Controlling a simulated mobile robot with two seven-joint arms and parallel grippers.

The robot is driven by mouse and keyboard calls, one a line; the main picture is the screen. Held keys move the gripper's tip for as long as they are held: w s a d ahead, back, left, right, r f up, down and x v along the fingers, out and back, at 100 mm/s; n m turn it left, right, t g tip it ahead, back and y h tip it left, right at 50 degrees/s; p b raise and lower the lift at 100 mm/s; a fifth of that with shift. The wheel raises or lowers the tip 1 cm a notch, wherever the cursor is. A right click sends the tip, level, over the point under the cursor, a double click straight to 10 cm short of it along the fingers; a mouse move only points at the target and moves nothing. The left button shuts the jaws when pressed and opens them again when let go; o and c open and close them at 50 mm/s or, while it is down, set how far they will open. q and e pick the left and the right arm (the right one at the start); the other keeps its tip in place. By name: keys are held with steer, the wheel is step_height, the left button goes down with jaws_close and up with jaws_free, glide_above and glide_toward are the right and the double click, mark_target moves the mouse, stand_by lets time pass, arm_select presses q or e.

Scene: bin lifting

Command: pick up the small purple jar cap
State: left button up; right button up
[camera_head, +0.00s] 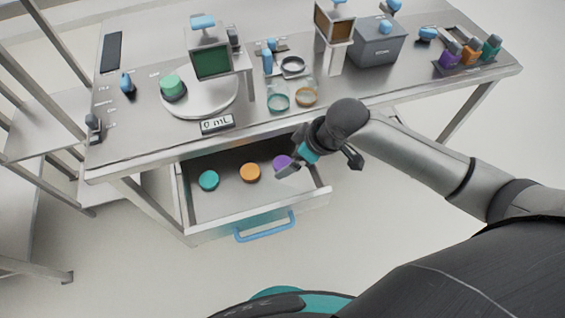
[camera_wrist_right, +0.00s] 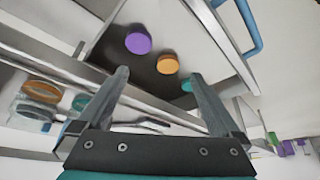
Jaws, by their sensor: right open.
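The small purple jar cap (camera_head: 282,162) lies in the open drawer, towards its right side, partly hidden by my right gripper in the head view. It also shows in the right wrist view (camera_wrist_right: 138,43), beyond the fingertips and apart from them. My right gripper (camera_head: 320,166) is open and empty, above the drawer's right end. Its two fingers (camera_wrist_right: 157,75) frame the drawer area in the wrist view. My left gripper is not in view.
An orange cap (camera_head: 250,172) and a teal cap (camera_head: 208,180) lie left of the purple one in the drawer (camera_head: 262,217). The drawer has a blue handle (camera_head: 264,227). The table (camera_head: 150,137) above holds jars, a display and a grey box (camera_head: 377,48).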

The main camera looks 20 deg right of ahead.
glide_toward(283, 164)
steer(key=b+x, duration=0.2)
steer(key=x, duration=0.1)
steer(key=shift+w+d+b, duration=0.2)
steer(key=shift+w+b, duration=0.1)
steer(key=shift+b, duration=0.1)
steer(key=x, duration=0.2)
steer(key=b+x, duration=0.1)
steer(key=x, duration=0.1)
steer(key=shift+s+a, duration=0.25)
steer(key=shift+w+a+f+b, duration=0.15)
steer(key=shift+w+f+b, duration=0.1)
steer(key=shift+f+b, duration=0.25)
steer(key=c, duration=1.4)
